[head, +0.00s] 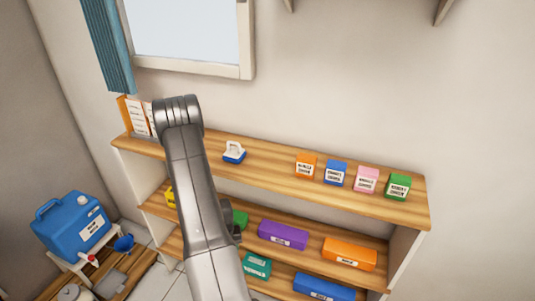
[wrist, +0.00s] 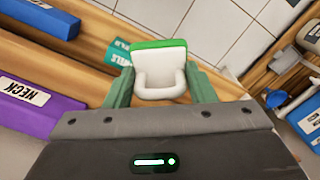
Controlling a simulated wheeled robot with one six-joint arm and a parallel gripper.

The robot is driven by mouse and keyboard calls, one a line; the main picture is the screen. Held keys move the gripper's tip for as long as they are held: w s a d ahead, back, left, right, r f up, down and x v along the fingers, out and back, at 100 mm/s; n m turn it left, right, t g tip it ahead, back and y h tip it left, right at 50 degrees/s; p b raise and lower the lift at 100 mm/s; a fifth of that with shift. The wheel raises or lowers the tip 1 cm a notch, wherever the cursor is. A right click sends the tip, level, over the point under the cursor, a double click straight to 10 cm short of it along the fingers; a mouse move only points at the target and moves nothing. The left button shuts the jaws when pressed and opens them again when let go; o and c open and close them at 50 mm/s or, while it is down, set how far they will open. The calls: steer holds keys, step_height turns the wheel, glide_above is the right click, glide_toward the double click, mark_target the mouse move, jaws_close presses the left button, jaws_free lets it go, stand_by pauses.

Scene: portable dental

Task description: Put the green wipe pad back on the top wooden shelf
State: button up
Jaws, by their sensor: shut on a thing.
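The green wipe pad (wrist: 158,44), with a white body and white loop handle, is held between the two green fingers of my gripper (wrist: 160,87) in the wrist view. The fingers close on its handle side, and the green face points away from me. In the head view my arm hides most of the gripper, and I cannot tell whether the pad shows there. The top wooden shelf (head: 270,167) runs across the head view. A similar blue pad with a white handle (head: 234,152) stands on it, left of the middle.
Orange (head: 305,166), blue (head: 336,173), pink (head: 366,180) and green (head: 398,187) boxes stand at the top shelf's right. Cards (head: 139,115) stand at its left end. Lower shelves hold a purple box (head: 283,235) and others. Bare wood lies between the blue pad and orange box.

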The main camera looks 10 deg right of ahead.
steer(key=s+d+r+m, duration=0.2)
steer(key=d+r, duration=0.2)
steer(key=r, duration=1.1)
steer(key=s+d+r+m, duration=0.2)
steer(key=d+r, duration=0.2)
steer(key=r, duration=1.1)
steer(key=s+d+r+m, duration=0.2)
steer(key=d+r, duration=0.2)
steer(key=r, duration=1)
steer(key=shift+r+m+b, duration=0.3)
steer(key=shift+r+m, duration=0.1)
